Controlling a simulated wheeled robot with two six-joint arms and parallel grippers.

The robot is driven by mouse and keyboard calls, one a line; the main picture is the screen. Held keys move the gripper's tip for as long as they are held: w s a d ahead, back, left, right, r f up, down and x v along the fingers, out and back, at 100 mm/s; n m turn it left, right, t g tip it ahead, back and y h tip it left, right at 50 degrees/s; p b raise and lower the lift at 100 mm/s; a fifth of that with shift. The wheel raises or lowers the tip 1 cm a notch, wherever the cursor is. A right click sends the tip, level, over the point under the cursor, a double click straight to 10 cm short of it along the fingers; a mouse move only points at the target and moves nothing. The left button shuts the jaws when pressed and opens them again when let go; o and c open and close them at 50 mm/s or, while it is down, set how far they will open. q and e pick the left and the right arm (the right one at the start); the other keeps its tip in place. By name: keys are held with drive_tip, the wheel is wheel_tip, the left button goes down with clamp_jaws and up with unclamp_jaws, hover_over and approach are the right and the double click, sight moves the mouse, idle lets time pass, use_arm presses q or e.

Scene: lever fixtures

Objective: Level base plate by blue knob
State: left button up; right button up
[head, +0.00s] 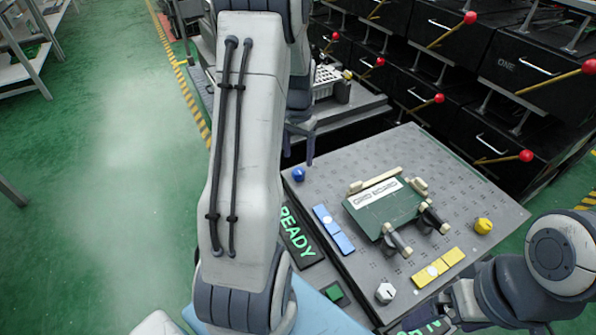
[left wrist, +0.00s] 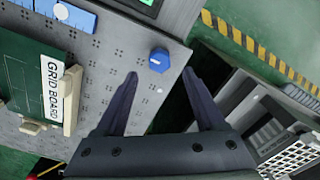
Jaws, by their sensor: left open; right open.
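The grey perforated base plate (head: 455,185) carries a blue knob (head: 298,174) at its far left corner. My left gripper (head: 298,150) is open and empty close to the blue knob. In the left wrist view the blue knob (left wrist: 159,60) shows just beyond and between the spread fingertips (left wrist: 161,74), apart from both. A blue level bar (head: 333,229) and a yellow level bar (head: 437,267) lie on the plate, each with a pale spot near its middle. My right gripper (head: 432,308) is open, low in the head view and partly hidden by its arm.
A yellow knob (head: 483,226) and a white knob (head: 385,292) sit at other corners. A green grid board (head: 385,208) with clamps is mid-plate. A READY sign (head: 297,235) is left of the plate. Black drawers with red-ball levers (head: 438,98) stand behind.

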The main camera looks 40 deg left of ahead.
sight(298, 170)
use_arm(q)
wheel_tip(298, 170, down, 6)
drive_tip(key=shift+f+b, duration=0.1)
drive_tip(key=shift+b, duration=0.9)
clamp_jaws()
